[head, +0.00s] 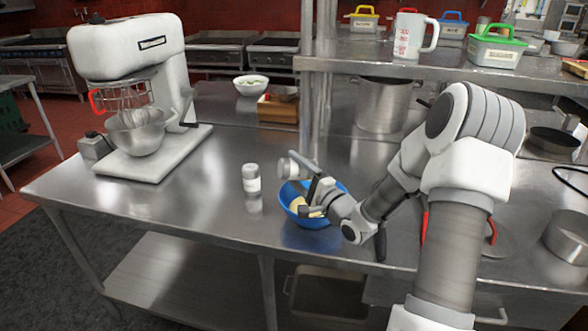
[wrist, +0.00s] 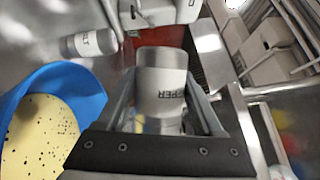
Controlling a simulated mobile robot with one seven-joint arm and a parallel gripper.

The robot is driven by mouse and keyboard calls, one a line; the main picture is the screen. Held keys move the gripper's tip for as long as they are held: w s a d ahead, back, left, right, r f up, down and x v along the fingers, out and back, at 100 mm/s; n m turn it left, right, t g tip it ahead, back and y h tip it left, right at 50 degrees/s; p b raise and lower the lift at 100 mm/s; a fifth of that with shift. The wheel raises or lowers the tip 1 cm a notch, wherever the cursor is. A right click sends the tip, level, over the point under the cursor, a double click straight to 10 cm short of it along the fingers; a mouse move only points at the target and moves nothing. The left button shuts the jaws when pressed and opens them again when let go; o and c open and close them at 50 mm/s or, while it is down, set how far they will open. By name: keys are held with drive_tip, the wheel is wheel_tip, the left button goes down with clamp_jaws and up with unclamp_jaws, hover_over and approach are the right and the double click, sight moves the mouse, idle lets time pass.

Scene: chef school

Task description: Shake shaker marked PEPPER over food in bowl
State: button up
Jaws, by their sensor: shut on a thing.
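The shaker (wrist: 162,75), pale with a dark-lettered band that reads as PEPPER upside down, is between the fingers of my gripper (wrist: 163,100). In the head view the shaker (head: 289,167) lies tipped nearly on its side, just above the rear left rim of the blue bowl (head: 288,206). My gripper (head: 312,186) is shut on it above the bowl. The bowl also shows at left in the wrist view (wrist: 88,88). It holds pale yellow food (wrist: 40,135) with dark specks on it. My gripper and wrist partly hide the bowl and food in the head view.
A second shaker (head: 251,178), marked SALT in the wrist view (wrist: 90,44), stands left of the bowl. A white mixer (head: 150,60) is at the left. A large pot (head: 384,105) and an overhead shelf (head: 390,66) are behind. The front left counter is clear.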

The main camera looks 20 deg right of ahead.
wheel_tip(320, 180, up, 3)
drive_tip(key=shift+f+p, duration=0.1)
drive_tip(key=shift+p, duration=0.9)
drive_tip(key=shift+f, duration=0.1)
wheel_tip(320, 180, down, 3)
drive_tip(key=shift+f+b, duration=0.15)
drive_tip(key=shift+b, duration=1.05)
drive_tip(key=shift+r, duration=0.2)
wheel_tip(320, 180, up, 3)
drive_tip(key=p, duration=0.3)
drive_tip(key=shift+r, duration=0.1)
drive_tip(key=shift+f, duration=0.2)
